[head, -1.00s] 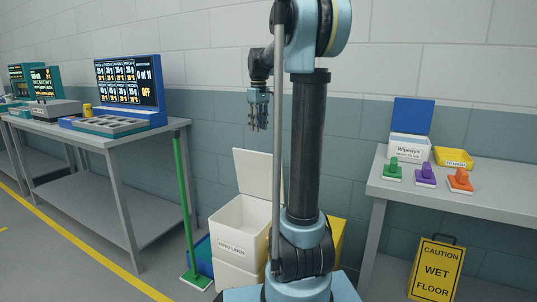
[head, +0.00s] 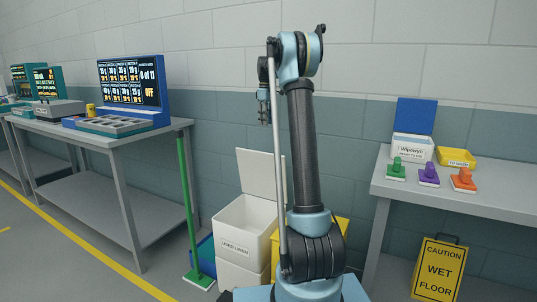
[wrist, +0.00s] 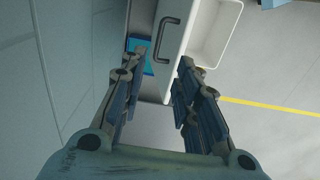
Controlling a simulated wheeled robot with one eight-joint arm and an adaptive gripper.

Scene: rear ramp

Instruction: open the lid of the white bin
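The white bin (head: 236,262) stands on the floor against the wall, with a "used linen" label on its front. Its lid (head: 262,172) stands up at the back, and the bin's inside shows. In the wrist view the lid (wrist: 178,12) has a dark handle, and the open bin (wrist: 212,40) lies beside it. My gripper (head: 264,108) is above the bin near the wall. In the wrist view my gripper (wrist: 158,78) has its fingers spread apart with nothing between them, pointing toward the lid.
A yellow bin (head: 275,250) stands right of the white bin, partly behind my arm. A green-handled mop (head: 187,210) stands to the left, by a grey table (head: 120,137). A wet floor sign (head: 438,268) stands under the right table (head: 460,200).

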